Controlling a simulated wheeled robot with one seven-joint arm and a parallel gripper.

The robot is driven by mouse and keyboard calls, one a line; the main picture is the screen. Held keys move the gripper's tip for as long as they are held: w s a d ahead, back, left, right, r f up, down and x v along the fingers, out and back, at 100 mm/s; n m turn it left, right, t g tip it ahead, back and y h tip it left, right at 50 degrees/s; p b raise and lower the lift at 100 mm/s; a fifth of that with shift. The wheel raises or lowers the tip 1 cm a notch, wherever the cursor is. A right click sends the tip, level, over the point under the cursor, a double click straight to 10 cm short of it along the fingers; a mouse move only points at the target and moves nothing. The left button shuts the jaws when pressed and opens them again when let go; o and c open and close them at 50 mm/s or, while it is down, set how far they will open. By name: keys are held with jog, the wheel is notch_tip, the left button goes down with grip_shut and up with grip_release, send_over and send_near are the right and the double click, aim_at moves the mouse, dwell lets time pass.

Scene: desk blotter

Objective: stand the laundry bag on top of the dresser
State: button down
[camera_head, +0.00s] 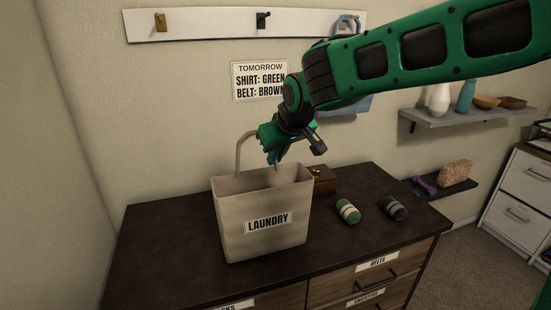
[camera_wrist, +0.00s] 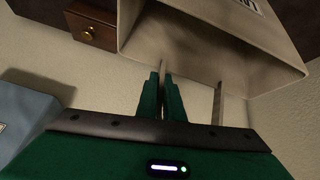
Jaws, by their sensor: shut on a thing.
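The beige laundry bag (camera_head: 240,222), with a "LAUNDRY" label, is upright at the dresser (camera_head: 185,245), over the left part of its dark top. Whether its base touches the top or hangs just above it I cannot tell. My gripper (camera_head: 274,158) is above the bag's open mouth, shut on the bag's handle. In the wrist view the fingers (camera_wrist: 160,95) close around a thin strap, and the bag's open mouth (camera_wrist: 210,65) is beyond them. The other side of the handle (camera_wrist: 218,103) shows to the right. The bag's inside bottom is hidden.
Two rolled items, one green-and-cream (camera_head: 348,211) and one dark grey (camera_head: 393,208), lie right of the bag. A small brown box with a gold knob (camera_head: 322,181) is behind it. A wall sign (camera_head: 259,80) and a hook rail (camera_head: 220,22) are behind. The dresser's front left is clear.

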jog(key=shift+f, duration=0.15)
jog(key=c, duration=1.9)
grip_release()
jog(key=v, duration=1.2)
jog(key=s+d+f+m+g+h, duration=0.1)
jog(key=s+d+f+m, duration=0.2)
jog(key=d, duration=0.6)
jog(key=s+d+f+m+g+h, duration=0.1)
jog(key=s+d+f, duration=0.3)
jog(key=d, duration=0.5)
jog(key=s+d+f+m+g+h, duration=0.1)
jog(key=s+d+f+m, duration=0.2)
jog(key=d, duration=0.5)
jog(key=s+d+f+m+g, duration=0.1)
jog(key=s+d+f, duration=0.2)
jog(key=s, duration=0.4)
jog(key=s+d+f+m+g, duration=0.1)
jog(key=s+d+f+m, duration=0.1)
jog(key=s, duration=0.4)
jog(key=s+d+f+m+g, duration=0.1)
jog(key=s+d+f+m, duration=0.1)
jog(key=s, duration=0.5)
jog(key=shift+s+d+f+g+y, duration=0.35)
jog(key=shift+d+f, duration=0.55)
jog(key=shift+d, duration=0.3)
